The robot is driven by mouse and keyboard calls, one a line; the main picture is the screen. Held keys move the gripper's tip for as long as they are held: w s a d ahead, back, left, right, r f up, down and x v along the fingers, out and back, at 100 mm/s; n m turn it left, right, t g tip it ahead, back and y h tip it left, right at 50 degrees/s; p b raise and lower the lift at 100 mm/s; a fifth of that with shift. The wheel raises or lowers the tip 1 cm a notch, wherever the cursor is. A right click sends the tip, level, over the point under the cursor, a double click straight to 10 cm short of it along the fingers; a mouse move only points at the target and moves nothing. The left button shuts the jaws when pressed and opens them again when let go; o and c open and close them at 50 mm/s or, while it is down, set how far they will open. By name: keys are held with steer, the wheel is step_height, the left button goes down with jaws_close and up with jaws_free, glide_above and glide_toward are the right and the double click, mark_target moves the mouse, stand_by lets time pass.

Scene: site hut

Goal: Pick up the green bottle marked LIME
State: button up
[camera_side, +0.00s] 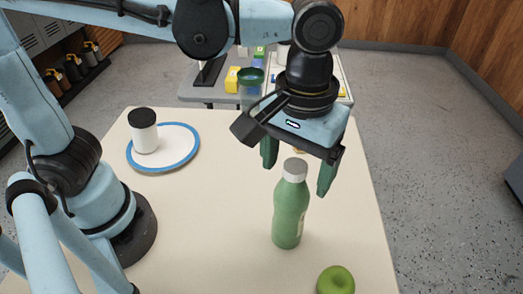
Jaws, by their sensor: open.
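My gripper (298,178) is open and points down at the bottle. I cannot tell from this one view how far the fingers are from the bottle in depth.
A green apple (336,281) lies at the front right of the table (220,230). A white jar (144,137) with a black lid stands on a blue-rimmed plate (178,160) at the left. The table's middle left is clear.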

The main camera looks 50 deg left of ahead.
steer(key=shift+f, duration=1.1)
steer(key=c, duration=1.4)
steer(key=shift+r, duration=0.2)
